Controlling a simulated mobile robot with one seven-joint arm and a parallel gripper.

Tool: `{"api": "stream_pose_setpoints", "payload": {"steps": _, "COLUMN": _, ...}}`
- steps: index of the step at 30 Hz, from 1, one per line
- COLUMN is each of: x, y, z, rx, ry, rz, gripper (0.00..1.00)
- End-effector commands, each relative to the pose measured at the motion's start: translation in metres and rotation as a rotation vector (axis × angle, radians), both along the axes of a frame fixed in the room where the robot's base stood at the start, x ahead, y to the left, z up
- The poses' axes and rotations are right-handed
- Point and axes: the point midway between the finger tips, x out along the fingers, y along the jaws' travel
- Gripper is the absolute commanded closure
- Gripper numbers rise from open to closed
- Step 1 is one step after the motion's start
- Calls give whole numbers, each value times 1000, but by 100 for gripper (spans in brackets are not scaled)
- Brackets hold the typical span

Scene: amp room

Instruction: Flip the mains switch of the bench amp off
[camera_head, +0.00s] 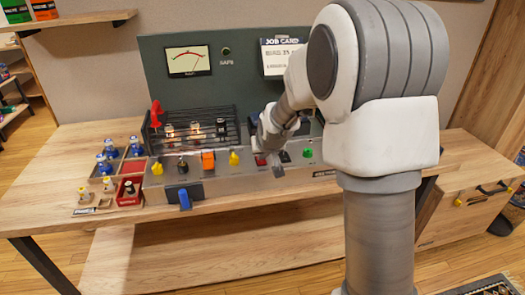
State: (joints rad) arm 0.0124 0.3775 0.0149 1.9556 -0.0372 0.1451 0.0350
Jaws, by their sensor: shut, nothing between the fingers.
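The bench amp (222,186) is a long grey metal chassis on the wooden bench, with a black wire cage and glowing tubes at its back. Yellow, black, orange and green parts stand along its top, and a blue part (184,199) sits on its front face. My gripper (278,171) is shut and empty at the front edge of the chassis, right of its middle. A small red part (260,159) shows just left of the gripper. I cannot tell which part is the mains switch; my arm may hide it, and contact is unclear.
A red upright part (156,113) stands at the cage's left end. Left of the amp are a wooden tray of tubes (93,183) and a red bin (122,199). A green panel (152,62) with a meter (188,61) and job card (277,57) stands behind. The bench's left end is clear.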

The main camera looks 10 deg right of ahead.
Motion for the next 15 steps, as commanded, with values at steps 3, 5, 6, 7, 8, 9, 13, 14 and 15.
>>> {"api": "stream_pose_setpoints", "payload": {"steps": 3, "x": 0, "y": 0, "z": 0, "rx": 0, "ry": 0, "rz": 0, "gripper": 100}}
{"api": "stream_pose_setpoints", "payload": {"steps": 5, "x": 0, "y": 0, "z": 0, "rx": 0, "ry": 0, "rz": 0, "gripper": 100}}
{"api": "stream_pose_setpoints", "payload": {"steps": 6, "x": 0, "y": 0, "z": 0, "rx": 0, "ry": 0, "rz": 0, "gripper": 100}}
{"api": "stream_pose_setpoints", "payload": {"steps": 7, "x": 0, "y": 0, "z": 0, "rx": 0, "ry": 0, "rz": 0, "gripper": 100}}
{"api": "stream_pose_setpoints", "payload": {"steps": 8, "x": 0, "y": 0, "z": 0, "rx": 0, "ry": 0, "rz": 0, "gripper": 100}}
{"api": "stream_pose_setpoints", "payload": {"steps": 9, "x": 0, "y": 0, "z": -1, "rx": 0, "ry": 0, "rz": 0, "gripper": 100}}
{"api": "stream_pose_setpoints", "payload": {"steps": 13, "x": -1, "y": 0, "z": -10, "rx": -1, "ry": 1, "rz": 1, "gripper": 100}}
{"api": "stream_pose_setpoints", "payload": {"steps": 14, "x": -1, "y": 0, "z": -10, "rx": -1, "ry": 1, "rz": 1, "gripper": 100}}
{"api": "stream_pose_setpoints", "payload": {"steps": 15, "x": -1, "y": 0, "z": -7, "rx": -1, "ry": 1, "rz": 1, "gripper": 100}}
